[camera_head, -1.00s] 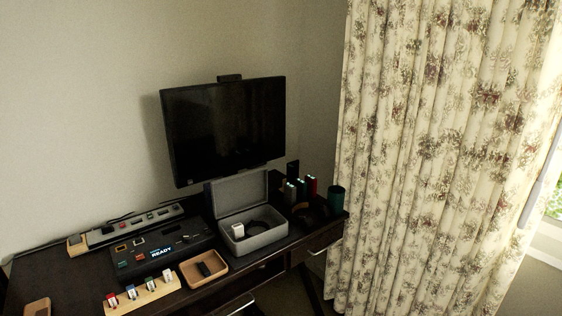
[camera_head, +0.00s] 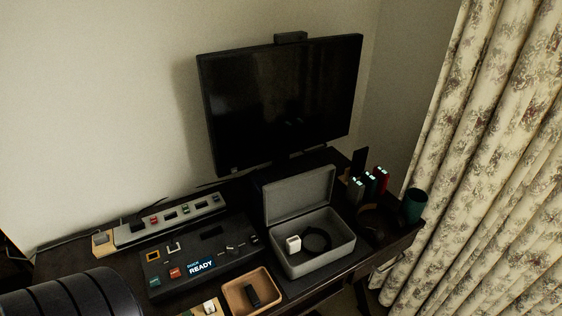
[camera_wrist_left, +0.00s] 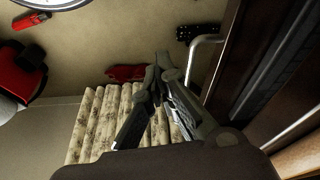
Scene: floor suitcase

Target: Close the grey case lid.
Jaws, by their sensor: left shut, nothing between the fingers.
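The grey case (camera_head: 318,264) stands on the dark desk in the head view. Its lid (camera_head: 300,196) is open, raised at the back and leaning toward the monitor. A small white block (camera_head: 293,243) and a black coiled cable (camera_head: 318,240) lie inside the case. My left gripper (camera_wrist_left: 160,62) shows in the left wrist view with its fingers together and nothing between them. It is away from the case, which does not show in that view. A dark ribbed part of my arm fills the lower left of the head view. My right gripper is not in view.
A black monitor (camera_head: 282,104) stands behind the case. A black console reading READY (camera_head: 200,255) and a wooden tray (camera_head: 232,298) are left of it. Coloured sticks (camera_head: 370,184) and a green cup (camera_head: 414,205) are to its right. The left wrist view shows dark furniture (camera_wrist_left: 262,60) at right.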

